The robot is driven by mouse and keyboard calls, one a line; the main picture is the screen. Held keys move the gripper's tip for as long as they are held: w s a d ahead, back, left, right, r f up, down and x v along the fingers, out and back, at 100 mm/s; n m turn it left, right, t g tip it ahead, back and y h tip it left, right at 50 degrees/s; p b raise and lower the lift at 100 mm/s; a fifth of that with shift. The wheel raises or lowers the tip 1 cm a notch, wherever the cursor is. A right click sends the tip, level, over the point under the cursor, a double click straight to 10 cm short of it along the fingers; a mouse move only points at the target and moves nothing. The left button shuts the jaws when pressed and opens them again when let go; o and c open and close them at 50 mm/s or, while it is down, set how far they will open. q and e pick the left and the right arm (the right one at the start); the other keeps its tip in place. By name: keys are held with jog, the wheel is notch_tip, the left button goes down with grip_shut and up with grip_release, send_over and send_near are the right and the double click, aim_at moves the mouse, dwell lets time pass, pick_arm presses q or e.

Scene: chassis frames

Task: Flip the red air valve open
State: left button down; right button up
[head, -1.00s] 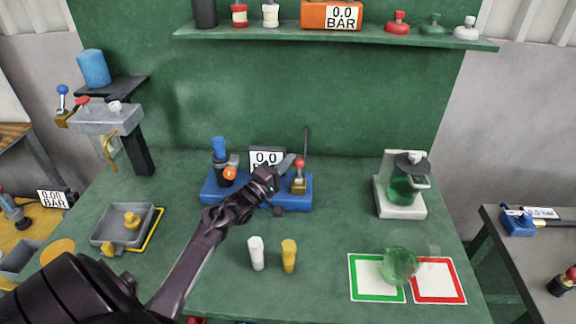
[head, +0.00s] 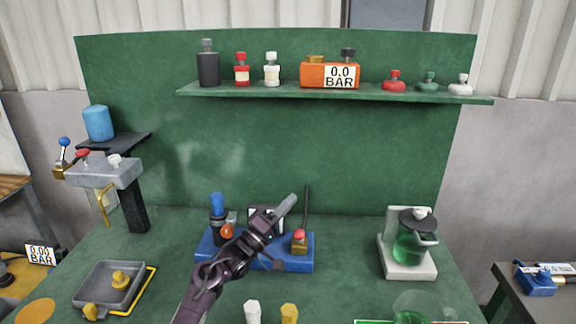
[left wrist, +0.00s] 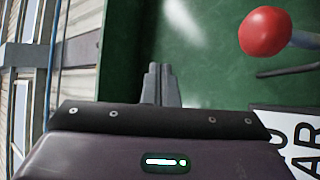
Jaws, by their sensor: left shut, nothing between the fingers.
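The red-knobbed air valve (head: 299,236) sits on a brass block at the right end of the blue base on the bench. Its round red knob (left wrist: 265,31) and part of a grey stem show at the upper right in the left wrist view. My left gripper (head: 288,203) is shut and empty, above and to the left of the knob in the head view. Its closed fingertips (left wrist: 157,85) appear apart from the knob in the wrist view. The gripper partly covers the base and its pressure display (left wrist: 285,140). My right gripper is out of view.
A thin dark upright rod (head: 307,208) stands by the valve. A blue-capped dark fitting with an orange knob (head: 218,207) is at the base's left. A grey tray (head: 97,284) lies left; a green flask on a white stand (head: 408,245) stands right.

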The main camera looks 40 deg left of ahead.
pick_arm(q)
notch_tip(320, 180, up, 13)
jog(key=b, duration=0.1)
jog(key=shift+f, duration=0.1)
dwell(0.6)
